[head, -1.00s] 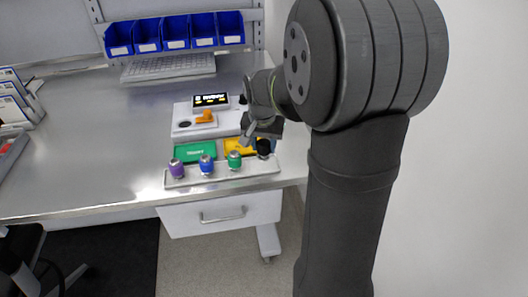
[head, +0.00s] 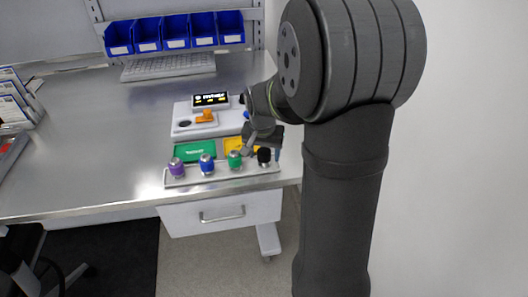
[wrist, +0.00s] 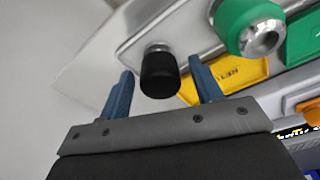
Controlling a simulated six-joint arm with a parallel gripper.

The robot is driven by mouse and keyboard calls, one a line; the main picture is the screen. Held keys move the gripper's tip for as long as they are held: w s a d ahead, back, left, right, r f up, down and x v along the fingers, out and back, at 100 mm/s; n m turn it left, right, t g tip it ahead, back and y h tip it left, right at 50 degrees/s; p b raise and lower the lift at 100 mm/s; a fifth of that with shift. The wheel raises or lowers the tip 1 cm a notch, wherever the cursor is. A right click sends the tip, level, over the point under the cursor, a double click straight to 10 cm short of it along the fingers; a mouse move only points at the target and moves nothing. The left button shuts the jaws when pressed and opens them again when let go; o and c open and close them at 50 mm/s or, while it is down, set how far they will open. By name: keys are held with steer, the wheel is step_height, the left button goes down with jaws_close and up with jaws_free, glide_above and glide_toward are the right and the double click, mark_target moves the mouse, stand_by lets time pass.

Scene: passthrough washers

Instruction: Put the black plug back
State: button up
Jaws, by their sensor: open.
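The black plug (head: 264,155) stands at the right end of the grey plug rack (head: 221,177). In the wrist view the black plug (wrist: 160,74) shows its dark end toward me and a silvery part at the rack. How deep it sits in the rack is hidden. My gripper (wrist: 161,70) is open, with one blue finger on each side of the plug and gaps visible between. In the head view my gripper (head: 260,138) is just behind and above the plug.
The green plug (head: 235,159) is the nearest neighbour; blue (head: 207,165) and purple (head: 177,168) plugs stand further left. Green (head: 195,152) and yellow (wrist: 238,74) trays lie behind the rack. A white device (head: 183,130) stands further back.

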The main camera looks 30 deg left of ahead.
mark_target(264, 149)
step_height(264, 149, up, 12)
steer(key=s, duration=0.1)
steer(key=shift+s+d, duration=0.35)
steer(key=f, duration=0.4)
steer(key=w+f, duration=0.1)
steer(key=f, duration=0.6)
steer(key=shift+w+a+f, duration=0.3)
steer(key=shift+a+f, duration=0.05)
steer(key=shift+f, duration=0.05)
steer(key=shift+w+a+r, duration=0.1)
steer(key=shift+r, duration=1.5)
